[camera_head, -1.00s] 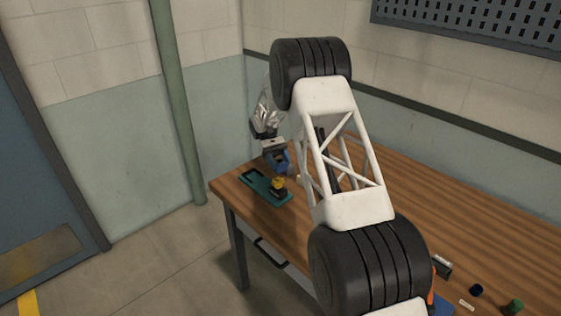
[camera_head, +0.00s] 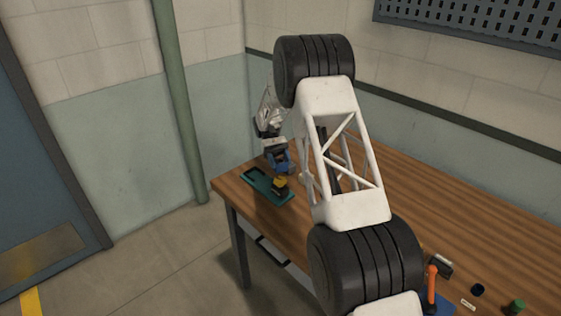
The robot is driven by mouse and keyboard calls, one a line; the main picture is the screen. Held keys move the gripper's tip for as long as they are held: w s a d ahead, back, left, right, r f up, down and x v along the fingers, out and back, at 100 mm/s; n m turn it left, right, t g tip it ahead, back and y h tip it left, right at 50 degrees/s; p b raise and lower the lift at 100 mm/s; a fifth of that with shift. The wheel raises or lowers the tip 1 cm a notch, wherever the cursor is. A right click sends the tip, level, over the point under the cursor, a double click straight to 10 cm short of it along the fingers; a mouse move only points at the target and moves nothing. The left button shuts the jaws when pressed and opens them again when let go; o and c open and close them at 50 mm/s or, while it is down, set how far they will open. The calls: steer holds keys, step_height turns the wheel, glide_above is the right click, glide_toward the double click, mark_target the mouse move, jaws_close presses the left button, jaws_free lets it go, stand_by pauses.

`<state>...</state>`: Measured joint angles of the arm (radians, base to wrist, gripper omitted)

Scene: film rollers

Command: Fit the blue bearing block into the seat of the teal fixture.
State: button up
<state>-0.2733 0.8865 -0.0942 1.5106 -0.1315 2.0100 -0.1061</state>
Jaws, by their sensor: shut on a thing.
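The teal fixture (camera_head: 260,190) lies flat near the table's far left corner. It has a dark recess toward its left end, and a yellow and black part (camera_head: 281,185) stands at its right end. My gripper (camera_head: 277,158) is small in view, just above and behind the fixture. It is shut on a blue piece, the blue bearing block (camera_head: 281,164), which is partly covered by the fingers. The block appears close to the yellow part. I cannot tell whether it touches the fixture.
My white and black arm hides the middle of the table (camera_head: 430,200). At the near right are an orange-handled thing (camera_head: 432,283) on a blue base, a grey and black box (camera_head: 440,265), a dark cylinder (camera_head: 478,290), a green cylinder (camera_head: 515,307) and a white tag (camera_head: 468,305).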

steer(key=shift+s+a+y, duration=0.1)
steer(key=shift+y, duration=0.2)
steer(key=shift+s+a+m+y, duration=0.15)
steer(key=shift+m+y, duration=0.15)
steer(key=shift+m, duration=0.2)
steer(key=shift+a+f, duration=0.1)
steer(key=shift+a, duration=0.05)
steer(key=shift+s+a+m+g+y, duration=0.15)
steer(key=shift+a+m+y, duration=0.15)
steer(key=shift+m+y, duration=0.25)
steer(key=shift+s+a+m+g+y, duration=0.15)
steer(key=shift+a+m+y, duration=0.1)
steer(key=shift+m+y, duration=0.3)
stand_by(0.5)
